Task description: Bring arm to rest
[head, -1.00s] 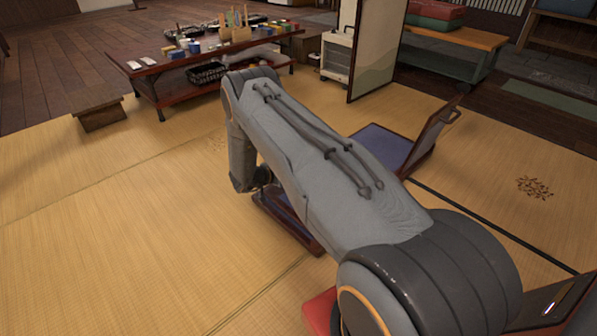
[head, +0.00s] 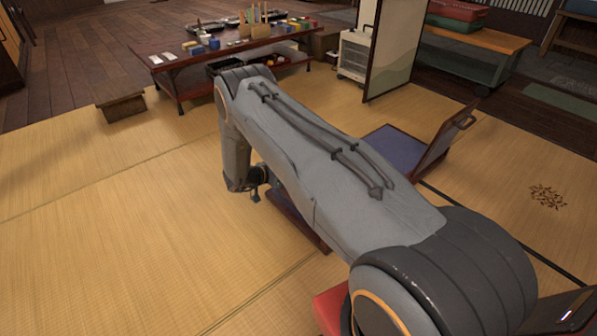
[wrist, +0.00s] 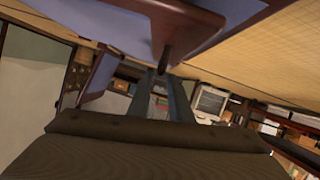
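My arm stretches across the middle of the head view, bent at the elbow, with its forearm hanging down. In that view the fingers are mostly hidden behind the arm, low by a legless floor chair. In the wrist view my gripper (wrist: 162,76) shows two dark fingers with a gap between them and nothing held. A chair part with a dark edge and blue-grey face (wrist: 110,12) fills the top of the wrist view, close to the fingertips. I cannot tell whether they touch.
A floor chair with a blue seat (head: 396,150) stands right of my arm. A red cushion (head: 329,309) lies by the arm's base. A low table (head: 176,72) with several small items, a wooden box (head: 121,106), a white heater (head: 354,55) and a screen (head: 386,45) stand behind. The left tatami is clear.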

